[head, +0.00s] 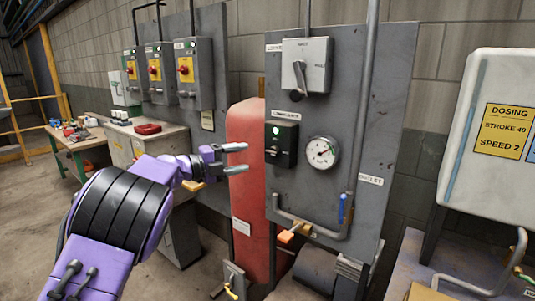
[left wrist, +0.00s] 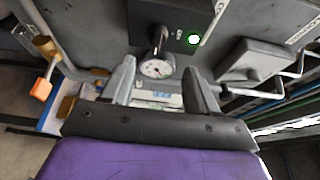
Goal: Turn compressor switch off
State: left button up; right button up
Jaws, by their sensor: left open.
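The compressor switch (head: 284,143) is a small black box on the grey panel, with a lit green lamp and a short lever (head: 272,152) at its lower left. Its label above is too small to read with certainty. In the left wrist view the black box (left wrist: 172,22) is at the top, with the lamp glowing and a metal lever (left wrist: 157,38) below it. My left gripper (head: 236,159) is open and empty, left of the switch and apart from it, fingers pointing toward the panel. Both fingers also show in the left wrist view (left wrist: 160,92). My right gripper is not in view.
A round gauge (head: 322,153) sits right of the switch, and a grey selector box (head: 305,66) above it. A red tank (head: 247,190) stands behind my gripper. Pipes with a blue-handled valve (head: 343,208) run below. A pale dosing cabinet (head: 492,150) is at right.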

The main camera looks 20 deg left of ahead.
aim_at(268, 154)
pick_arm(q)
jog(key=p+x, duration=0.4)
jog(key=x, duration=0.5)
jog(key=shift+a, duration=0.1)
jog(key=shift+w+f, duration=0.1)
jog(key=shift+w, duration=0.2)
jog(key=shift+w+d+f, duration=0.15)
jog(key=shift+d, duration=0.1)
jog(key=c, duration=1)
